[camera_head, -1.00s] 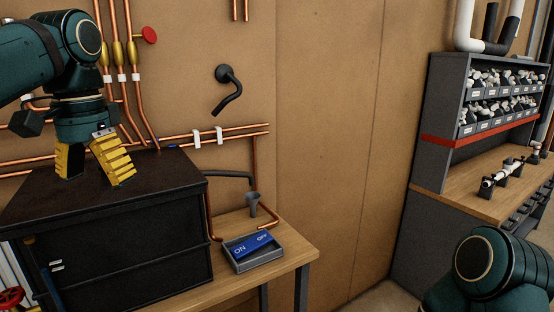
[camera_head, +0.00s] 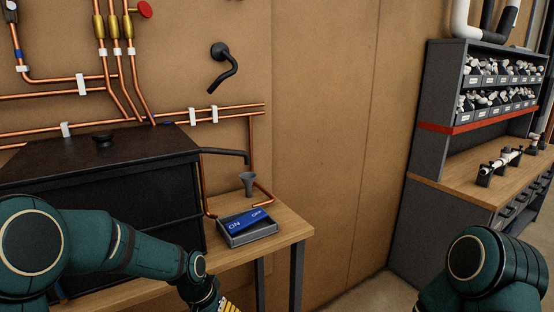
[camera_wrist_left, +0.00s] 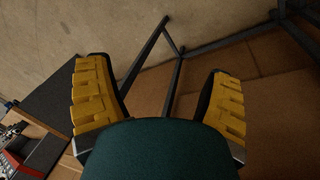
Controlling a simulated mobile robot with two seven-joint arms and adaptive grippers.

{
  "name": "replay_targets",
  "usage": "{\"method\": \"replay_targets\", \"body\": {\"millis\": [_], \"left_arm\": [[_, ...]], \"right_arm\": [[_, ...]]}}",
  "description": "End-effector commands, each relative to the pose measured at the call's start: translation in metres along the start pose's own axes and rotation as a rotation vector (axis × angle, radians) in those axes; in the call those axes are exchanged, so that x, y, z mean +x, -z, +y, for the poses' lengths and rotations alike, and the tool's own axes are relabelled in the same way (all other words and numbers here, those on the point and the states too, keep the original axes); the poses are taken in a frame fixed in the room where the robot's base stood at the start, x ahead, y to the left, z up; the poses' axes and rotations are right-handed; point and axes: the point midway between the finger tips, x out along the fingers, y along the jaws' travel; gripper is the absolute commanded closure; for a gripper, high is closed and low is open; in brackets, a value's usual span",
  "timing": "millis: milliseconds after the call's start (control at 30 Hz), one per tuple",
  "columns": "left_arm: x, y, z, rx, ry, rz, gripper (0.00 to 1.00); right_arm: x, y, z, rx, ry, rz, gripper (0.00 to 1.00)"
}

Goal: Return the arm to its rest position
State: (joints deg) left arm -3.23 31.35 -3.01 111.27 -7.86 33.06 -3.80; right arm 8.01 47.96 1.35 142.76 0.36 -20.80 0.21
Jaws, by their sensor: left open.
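My left arm comes in low from the left in the head view and bends down in front of the wooden bench. Only a bit of the yellow fingers of my left gripper (camera_head: 229,306) shows at the bottom edge there. In the left wrist view my left gripper (camera_wrist_left: 160,100) has its two yellow fingers wide apart, with nothing between them. It points down toward the floor, beside the bench legs. My right arm shows only as a teal joint at the lower right of the head view; its gripper is out of view.
The black cabinet (camera_head: 100,160) with a small black knob (camera_head: 103,139) on top stands behind my left arm. A shelf unit (camera_head: 440,110) stands at the right.

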Motion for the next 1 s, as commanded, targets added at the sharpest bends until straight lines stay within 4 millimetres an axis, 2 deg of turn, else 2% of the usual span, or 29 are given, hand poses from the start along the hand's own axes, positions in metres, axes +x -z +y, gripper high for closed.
{"method": "replay_targets", "body": {"millis": [33,100,200,333,433,567,1000], "left_arm": [[0.040,-0.021,0.001,-0.029,-0.021,-0.007,0.19],[0.082,-0.046,0.004,-0.075,-0.046,0.008,0.19],[0.133,-0.086,0.009,-0.148,-0.073,0.028,0.19],[0.176,-0.137,0.016,-0.237,-0.089,0.051,0.19],[0.193,-0.165,0.019,-0.289,-0.090,0.068,0.19],[0.202,-0.184,0.022,-0.325,-0.088,0.082,0.19],[0.203,-0.188,0.022,-0.334,-0.087,0.087,0.19]], "right_arm": [[0.009,-0.002,0.004,0.000,-0.001,-0.001,1.00],[0.017,-0.003,0.006,0.001,-0.002,-0.002,1.00],[0.027,-0.005,0.010,0.001,-0.004,-0.004,1.00],[0.038,-0.007,0.014,0.000,-0.005,-0.006,1.00],[0.044,-0.008,0.016,0.000,-0.006,-0.006,1.00],[0.047,-0.009,0.017,0.000,-0.007,-0.006,1.00],[0.047,-0.009,0.017,0.000,-0.007,-0.006,1.00]]}}
